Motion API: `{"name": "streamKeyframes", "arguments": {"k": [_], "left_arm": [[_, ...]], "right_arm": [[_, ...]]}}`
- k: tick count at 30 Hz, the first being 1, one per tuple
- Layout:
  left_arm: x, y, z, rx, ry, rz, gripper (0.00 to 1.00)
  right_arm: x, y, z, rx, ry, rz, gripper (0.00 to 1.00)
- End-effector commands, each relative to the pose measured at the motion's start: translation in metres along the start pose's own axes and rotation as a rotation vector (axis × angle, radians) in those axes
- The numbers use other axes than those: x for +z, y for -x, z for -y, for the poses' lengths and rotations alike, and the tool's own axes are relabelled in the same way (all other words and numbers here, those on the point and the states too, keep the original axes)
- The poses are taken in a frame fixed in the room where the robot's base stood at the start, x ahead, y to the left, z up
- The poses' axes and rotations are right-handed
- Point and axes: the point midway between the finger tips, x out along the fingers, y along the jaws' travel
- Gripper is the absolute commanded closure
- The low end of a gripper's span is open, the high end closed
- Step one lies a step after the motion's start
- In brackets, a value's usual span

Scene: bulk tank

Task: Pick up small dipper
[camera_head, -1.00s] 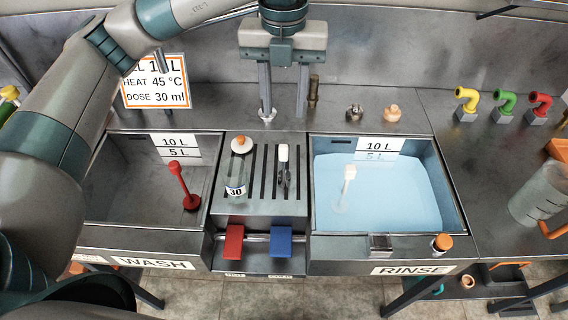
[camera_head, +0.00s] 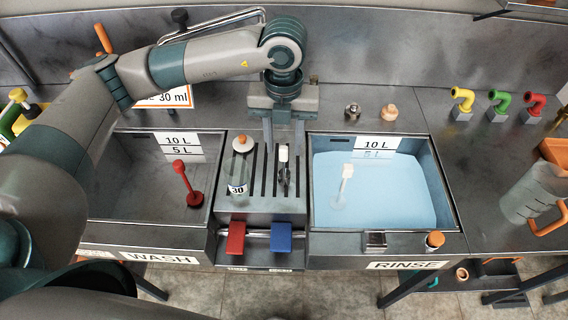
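A clear container labelled 30 with an orange top (camera_head: 238,170) stands on the slotted rack (camera_head: 262,203) between the two basins. A slim dark tool with a white top (camera_head: 283,156) stands to its right on the rack. I cannot tell for sure which is the small dipper. My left gripper (camera_head: 283,144) is open and empty, fingers pointing down. In the picture its fingertips lie over the rack's back edge, either side of the white-topped tool; their height above it is unclear. My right gripper is not in view.
The wash basin (camera_head: 104,218) at left holds a red plunger-like piece (camera_head: 188,190). The rinse basin (camera_head: 456,215) holds pale blue liquid and a white piece (camera_head: 345,180). A red pedal (camera_head: 236,238) and a blue pedal (camera_head: 281,237) sit in front. A clear jug (camera_head: 525,195) stands at right.

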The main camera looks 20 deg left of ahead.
Motion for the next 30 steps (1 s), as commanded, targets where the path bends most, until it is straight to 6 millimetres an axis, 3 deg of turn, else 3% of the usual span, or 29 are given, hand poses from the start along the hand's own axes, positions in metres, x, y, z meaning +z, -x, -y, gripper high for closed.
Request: {"name": "streamKeyframes", "arguments": {"k": [8, 14, 21, 30], "left_arm": [[-0.002, -0.006, 0.0, 0.001, 0.001, -0.003, 0.62], [-0.006, -0.027, 0.0, 0.002, 0.0, -0.004, 0.62], [-0.005, -0.05, 0.001, 0.001, 0.001, -0.002, 0.62], [-0.005, -0.052, 0.001, 0.0, 0.0, 0.0, 0.62]], "right_arm": [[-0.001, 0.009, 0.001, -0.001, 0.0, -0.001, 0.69], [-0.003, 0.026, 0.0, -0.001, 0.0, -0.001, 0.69], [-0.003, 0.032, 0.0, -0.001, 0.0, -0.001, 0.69], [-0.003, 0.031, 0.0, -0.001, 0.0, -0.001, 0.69]]}}
